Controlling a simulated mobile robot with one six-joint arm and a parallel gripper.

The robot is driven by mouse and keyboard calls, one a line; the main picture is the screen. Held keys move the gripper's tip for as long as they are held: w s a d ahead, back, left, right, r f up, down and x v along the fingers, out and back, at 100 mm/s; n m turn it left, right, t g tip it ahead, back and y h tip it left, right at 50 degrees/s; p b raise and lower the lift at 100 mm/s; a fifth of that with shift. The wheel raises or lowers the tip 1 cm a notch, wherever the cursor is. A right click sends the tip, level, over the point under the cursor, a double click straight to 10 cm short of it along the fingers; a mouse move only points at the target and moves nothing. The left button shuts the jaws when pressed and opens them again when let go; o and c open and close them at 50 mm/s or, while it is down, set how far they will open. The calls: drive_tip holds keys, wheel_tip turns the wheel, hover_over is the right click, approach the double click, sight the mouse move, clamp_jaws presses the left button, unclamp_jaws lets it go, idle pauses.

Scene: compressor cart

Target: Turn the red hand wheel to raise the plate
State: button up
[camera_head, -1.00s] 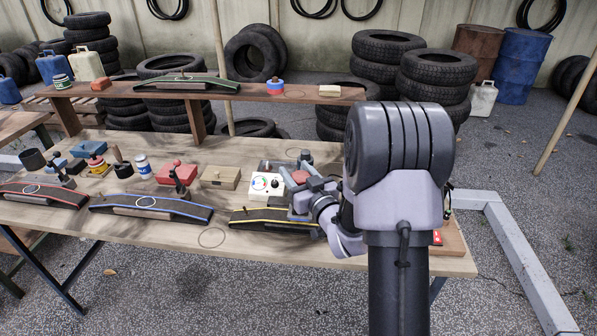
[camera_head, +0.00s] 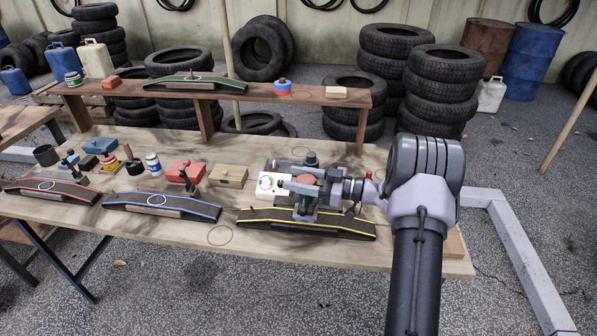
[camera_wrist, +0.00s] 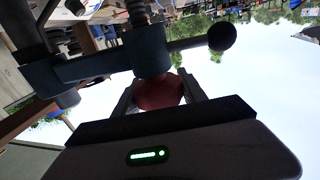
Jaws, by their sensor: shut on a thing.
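The red hand wheel (camera_head: 307,179) sits on a blue-grey device (camera_head: 306,214) at the front right of the table. My gripper (camera_head: 311,183) reaches it from the right and is shut on it. A dark bar with a round black knob (camera_wrist: 222,36) sticks out beside the block. My gripper hides part of the wheel. I cannot clearly make out the plate.
A white box with a round gauge (camera_head: 268,185) stands just left of the device. A yellow-edged black ramp (camera_head: 345,228) lies beneath it. A wooden box (camera_head: 228,176) and a blue-edged ramp (camera_head: 160,206) are further left. A raised shelf (camera_head: 240,92) runs behind.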

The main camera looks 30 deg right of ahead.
drive_tip(key=shift+a+r+n+g+y+p, duration=0.1)
drive_tip(key=shift+n+g+y+p, duration=0.5)
drive_tip(key=shift+n+g+y, duration=0.3)
drive_tip(key=shift+s, duration=0.1)
drive_tip(key=o, duration=1.4)
drive_tip(key=shift+a, duration=0.15)
drive_tip(key=p+v, duration=0.2)
drive_tip(key=v, duration=0.6)
drive_tip(key=p+v, duration=0.2)
drive_tip(key=v, duration=0.7)
drive_tip(key=shift+d+r+p, duration=0.15)
drive_tip(key=shift+d+p, duration=0.15)
